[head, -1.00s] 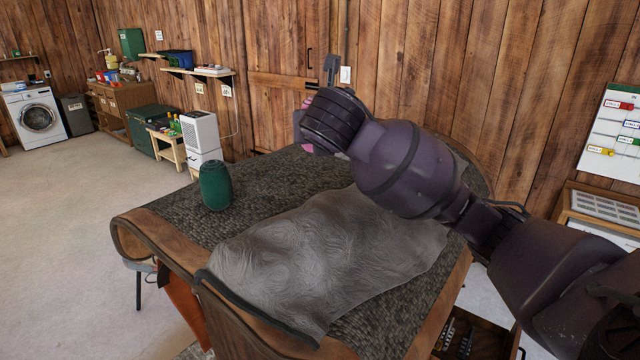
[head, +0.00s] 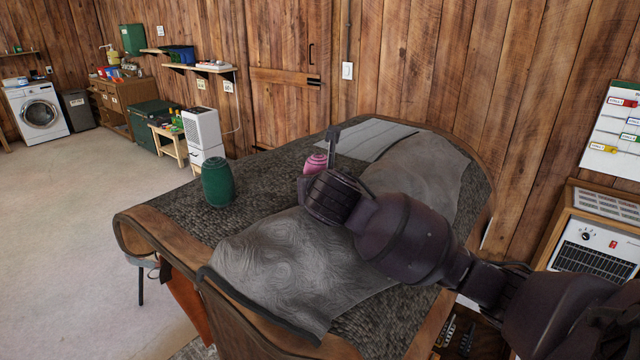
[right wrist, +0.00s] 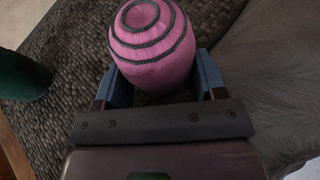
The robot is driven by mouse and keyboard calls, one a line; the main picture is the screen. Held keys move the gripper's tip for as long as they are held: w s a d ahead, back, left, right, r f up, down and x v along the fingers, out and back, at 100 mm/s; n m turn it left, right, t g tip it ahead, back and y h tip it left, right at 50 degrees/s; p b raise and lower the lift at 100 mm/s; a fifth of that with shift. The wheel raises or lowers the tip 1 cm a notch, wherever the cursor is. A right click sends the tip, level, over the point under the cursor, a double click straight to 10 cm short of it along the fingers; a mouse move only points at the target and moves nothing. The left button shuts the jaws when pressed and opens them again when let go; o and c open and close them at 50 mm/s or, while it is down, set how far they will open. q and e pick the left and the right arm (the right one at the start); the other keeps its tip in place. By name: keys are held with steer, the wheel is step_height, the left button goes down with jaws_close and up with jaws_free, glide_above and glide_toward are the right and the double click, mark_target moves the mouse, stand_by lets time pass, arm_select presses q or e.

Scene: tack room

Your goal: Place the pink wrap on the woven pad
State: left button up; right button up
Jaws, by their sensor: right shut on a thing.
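The pink wrap (head: 315,164), a rounded roll with dark stripes, is held in my right gripper (head: 325,165). In the right wrist view the pink wrap (right wrist: 152,42) sits between the two blue-grey fingers of the right gripper (right wrist: 158,78), which are shut on it. The dark grey woven pad (head: 262,196) covers the table top. The wrap is over the pad, between the green wrap and the grey cloth; I cannot tell whether it touches the pad. The arm hides part of the wrap in the head view. My left gripper is not in view.
A green wrap (head: 217,183) stands upright on the pad at the left; its edge shows in the right wrist view (right wrist: 22,75). A crumpled grey cloth (head: 290,258) covers much of the pad. A pale slatted panel (head: 372,139) lies at the back.

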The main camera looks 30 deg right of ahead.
steer(key=shift+f, duration=0.15)
steer(key=o, duration=0.9)
steer(key=shift+o, duration=0.2)
steer(key=shift+s+a+r, duration=0.1)
steer(key=shift+s+r, duration=0.1)
steer(key=shift+r, duration=0.15)
steer(key=v, duration=1.1)
steer(key=shift+s+b, duration=0.25)
steer(key=shift+b, duration=0.2)
steer(key=shift+a+f, duration=0.1)
